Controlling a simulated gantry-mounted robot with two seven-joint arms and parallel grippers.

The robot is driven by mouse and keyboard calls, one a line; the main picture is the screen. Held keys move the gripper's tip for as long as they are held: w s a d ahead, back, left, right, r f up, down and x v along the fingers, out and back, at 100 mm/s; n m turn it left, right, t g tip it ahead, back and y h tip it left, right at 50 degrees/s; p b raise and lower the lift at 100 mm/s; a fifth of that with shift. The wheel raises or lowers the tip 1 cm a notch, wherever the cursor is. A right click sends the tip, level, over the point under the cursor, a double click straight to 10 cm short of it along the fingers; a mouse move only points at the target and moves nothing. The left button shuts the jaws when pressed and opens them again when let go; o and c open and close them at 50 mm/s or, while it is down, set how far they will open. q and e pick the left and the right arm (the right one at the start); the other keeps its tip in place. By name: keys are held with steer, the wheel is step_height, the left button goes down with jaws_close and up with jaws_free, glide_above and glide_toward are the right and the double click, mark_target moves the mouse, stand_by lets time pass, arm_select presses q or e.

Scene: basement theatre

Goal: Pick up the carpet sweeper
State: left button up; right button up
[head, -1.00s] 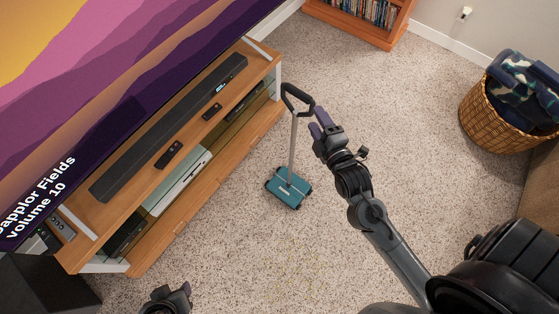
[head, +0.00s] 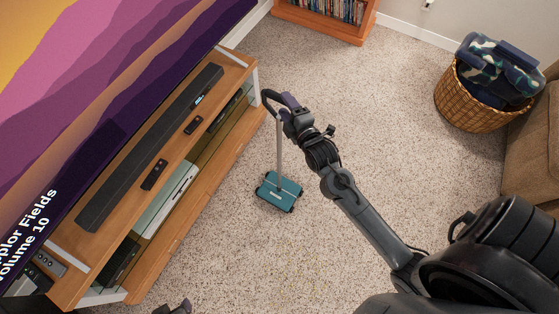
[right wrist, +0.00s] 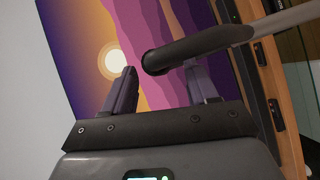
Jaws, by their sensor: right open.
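The wooden TV stand (head: 190,215) with a soundbar (head: 150,150) and remotes lies close left of the handle. The large screen (head: 90,90) is above it. A wicker basket (head: 470,100) and a bookcase (head: 330,22) stand farther off. The carpet right of the sweeper is clear.

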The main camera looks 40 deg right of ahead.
steer(key=shift+p+x, duration=0.5)
steer(key=shift+x, duration=1.45)
jaws_close()
steer(key=shift+r, duration=0.25)
